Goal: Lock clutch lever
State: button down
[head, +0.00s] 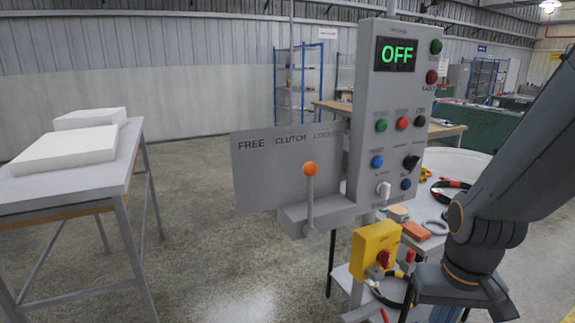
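The clutch lever (309,200) is a grey rod with an orange ball knob (310,169). It rises roughly upright from a grey bracket (330,212). Behind it a grey plate (262,180) reads FREE at the left, CLUTCH in the middle and what looks like LOCKED at the right. The knob stands below the CLUTCH label, between the two end labels. My arm comes in from the right, with its lower links right of the control panel, well apart from the lever. My gripper's fingers do not show.
The control panel (366,140) stands right of the lever, with a green OFF display (396,54), several buttons and a yellow switch box (376,250) below. A table with white slabs (66,150) is at the left. A cluttered table is behind my arm. The floor left of the lever is clear.

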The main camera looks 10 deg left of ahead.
aim_at(310, 170)
jog(key=k, duration=1.15)
jog(key=u, duration=0.65)
jog(key=i, duration=1.1)
jog(key=z, duration=0.05)
